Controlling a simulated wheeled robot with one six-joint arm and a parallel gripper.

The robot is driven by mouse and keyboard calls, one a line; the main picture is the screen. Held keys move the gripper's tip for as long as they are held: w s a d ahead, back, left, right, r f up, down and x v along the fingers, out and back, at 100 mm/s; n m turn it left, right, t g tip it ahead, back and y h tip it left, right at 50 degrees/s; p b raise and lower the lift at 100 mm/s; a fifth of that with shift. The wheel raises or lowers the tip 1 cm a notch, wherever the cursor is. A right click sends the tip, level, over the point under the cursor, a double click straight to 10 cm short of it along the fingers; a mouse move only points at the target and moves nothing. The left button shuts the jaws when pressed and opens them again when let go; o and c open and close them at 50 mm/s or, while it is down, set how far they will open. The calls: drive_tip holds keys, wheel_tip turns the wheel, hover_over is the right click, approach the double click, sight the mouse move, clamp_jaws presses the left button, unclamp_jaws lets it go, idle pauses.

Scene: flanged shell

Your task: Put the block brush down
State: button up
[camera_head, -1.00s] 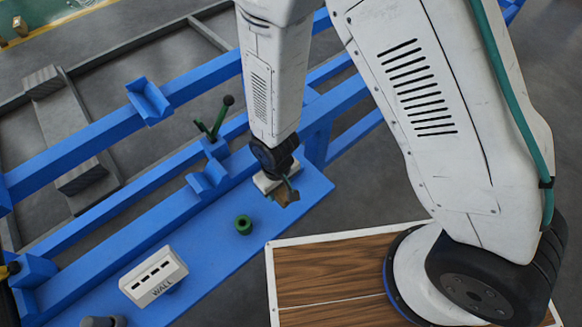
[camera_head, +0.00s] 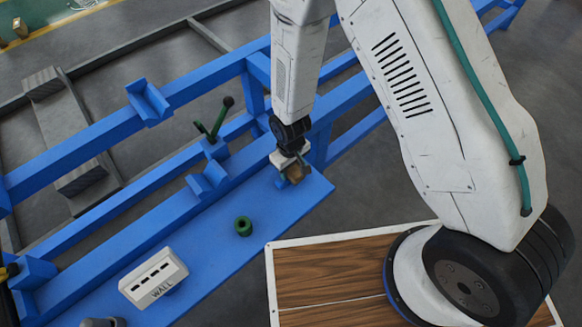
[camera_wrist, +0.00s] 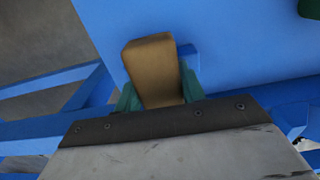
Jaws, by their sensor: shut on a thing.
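The block brush (camera_head: 296,173) is a small tan-brown block in the head view, at the right end of the blue bench shelf (camera_head: 222,262). My gripper (camera_head: 290,172) is shut on it, with green fingers on either side. In the wrist view the brush (camera_wrist: 152,68) stands out between the green fingertips (camera_wrist: 158,94), with the blue shelf (camera_wrist: 245,55) behind it. I cannot tell whether the brush touches the shelf. The brush's underside is hidden.
A green ring-shaped part (camera_head: 243,225) stands on the shelf left of my gripper. A white box marked WALL (camera_head: 154,278) sits farther left. Blue rails with brackets (camera_head: 149,103) and a green lever with a dark knob (camera_head: 214,120) rise behind. Shelf around the brush is clear.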

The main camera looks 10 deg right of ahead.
drive_tip(key=o, duration=1.3)
drive_tip(key=shift+f, duration=0.1)
drive_tip(key=d+r+m, duration=0.1)
drive_tip(key=d+r, duration=0.2)
drive_tip(key=r, duration=0.9)
drive_tip(key=d+r+m, duration=0.1)
drive_tip(key=d+r, duration=0.2)
drive_tip(key=r, duration=1)
drive_tip(key=s+d+r+m, duration=0.1)
drive_tip(key=s+d+r, duration=0.4)
drive_tip(key=s+r, duration=0.1)
drive_tip(key=s+d+r+m, duration=0.2)
drive_tip(key=s+d+r, duration=0.3)
drive_tip(key=s+r, duration=0.2)
drive_tip(key=s+d+r+m+t, duration=0.1)
drive_tip(key=s+d+r, duration=0.3)
drive_tip(key=s+r, duration=0.2)
drive_tip(key=shift+s+d+r+m, duration=0.2)
drive_tip(key=shift+d+r+m, duration=0.2)
drive_tip(key=shift+r, duration=0.35)
